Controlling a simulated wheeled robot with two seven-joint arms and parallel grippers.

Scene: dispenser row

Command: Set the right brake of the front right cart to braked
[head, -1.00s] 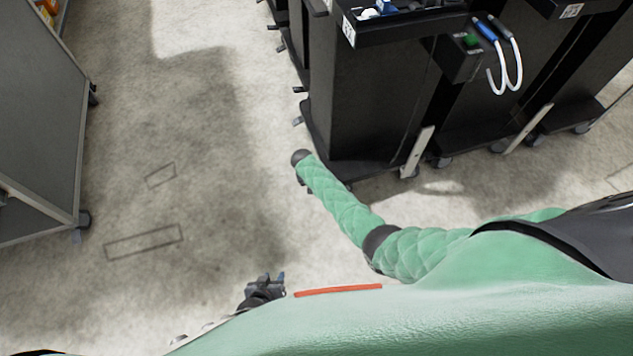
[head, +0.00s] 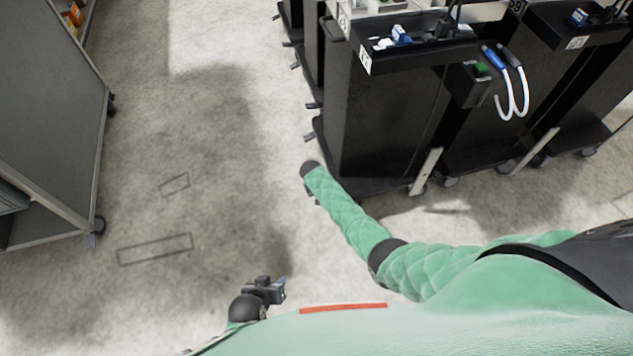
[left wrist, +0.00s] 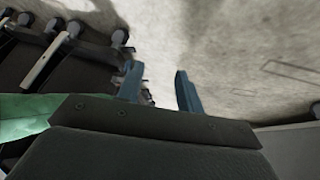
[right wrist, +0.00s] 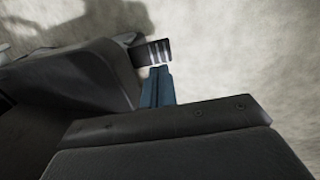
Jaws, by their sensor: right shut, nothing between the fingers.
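The nearest black cart (head: 385,125) stands at the right in the head view. A small dark pedal (head: 309,137) sticks out low at its left side. In the right wrist view a dark pedal with pale stripes (right wrist: 153,52) juts from a dark cart base (right wrist: 85,75). My right gripper (right wrist: 157,72) is shut and empty, with its fingertips just below that pedal; I cannot tell if they touch. In the head view the right gripper is mostly hidden behind its wrist. My left gripper (head: 281,287) is open and empty over the floor; its fingers show apart in the left wrist view (left wrist: 155,78).
More black carts stand behind and to the right (head: 480,140), with several pedals along the left edge of the row. A grey wheeled cabinet (head: 50,110) stands at the left. The floor (head: 220,150) between is clear.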

